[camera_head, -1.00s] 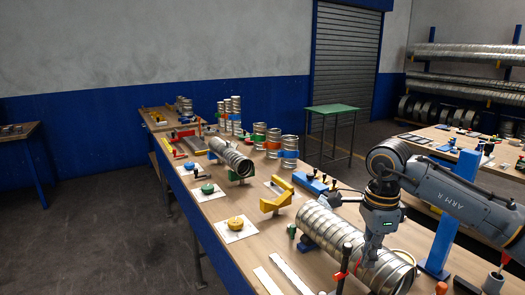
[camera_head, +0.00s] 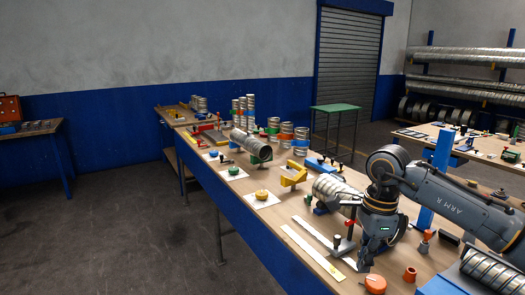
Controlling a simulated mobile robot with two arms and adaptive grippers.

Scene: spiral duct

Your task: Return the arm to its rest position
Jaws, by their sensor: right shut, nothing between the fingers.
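My right arm (camera_head: 455,205), dark grey with "ARM R" on it, reaches in from the right edge over the workbench. Its right gripper (camera_head: 364,266) points down and is shut with nothing in it, above the near part of the bench. The silvery spiral duct (camera_head: 328,189) lies on the bench behind the gripper; its near end is hidden by the arm. A red-topped clamp stand (camera_head: 344,235) stands just left of the gripper. My left gripper is not in view.
An orange-red disc (camera_head: 375,284) and an orange cup (camera_head: 410,274) sit close to the gripper. Another ribbed duct (camera_head: 495,268) is at the lower right. A blue post (camera_head: 435,175) rises behind the arm. White strips (camera_head: 318,246) lie along the bench's left side. Open floor lies left.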

